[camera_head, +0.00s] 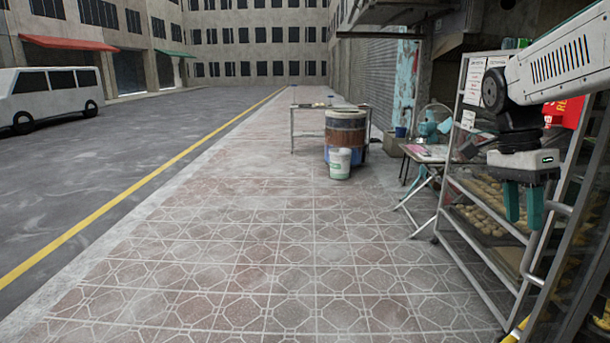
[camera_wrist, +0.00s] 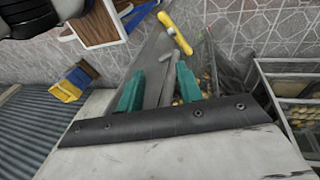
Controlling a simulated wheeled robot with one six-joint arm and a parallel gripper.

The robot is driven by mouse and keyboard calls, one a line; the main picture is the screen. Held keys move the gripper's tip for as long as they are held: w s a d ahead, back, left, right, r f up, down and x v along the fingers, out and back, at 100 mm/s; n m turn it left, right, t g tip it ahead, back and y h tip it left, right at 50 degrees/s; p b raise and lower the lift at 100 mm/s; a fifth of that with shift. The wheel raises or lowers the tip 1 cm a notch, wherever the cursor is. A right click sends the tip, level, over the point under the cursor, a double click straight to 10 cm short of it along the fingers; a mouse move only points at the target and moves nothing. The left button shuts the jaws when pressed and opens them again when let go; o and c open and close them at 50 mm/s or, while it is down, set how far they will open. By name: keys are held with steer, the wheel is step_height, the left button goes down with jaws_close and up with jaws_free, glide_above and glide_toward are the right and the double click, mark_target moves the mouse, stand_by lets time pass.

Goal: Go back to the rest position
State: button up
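My gripper (camera_head: 523,218) hangs at the right of the head view, fingers pointing down, in front of the metal bread rack (camera_head: 467,265). Its two teal fingers stand apart with nothing between them. They also show apart and empty in the wrist view (camera_wrist: 160,70). The barrel oven (camera_head: 346,131) stands well ahead on the pavement, far from my gripper. A white bucket (camera_head: 340,163) stands in front of it.
The rack holds several trays of round buns (camera_head: 483,222) close to my arm. A folding table (camera_head: 427,154) and a teal fan (camera_head: 431,124) stand beyond it. The tiled pavement ahead is clear. A white van (camera_head: 48,93) is on the road at left.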

steer(key=s+a+f+n+t, duration=0.2)
steer(key=s+a+f+n, duration=0.2)
steer(key=s+n, duration=0.5)
steer(key=s+a+f+n+t+y, duration=0.1)
steer(key=s+a+f+n, duration=0.3)
steer(key=s+a+n, duration=0.5)
steer(key=shift+a+t+y, duration=0.25)
steer(key=shift+t+y, duration=0.05)
steer(key=shift+t, duration=0.4)
steer(key=shift+s, duration=0.1)
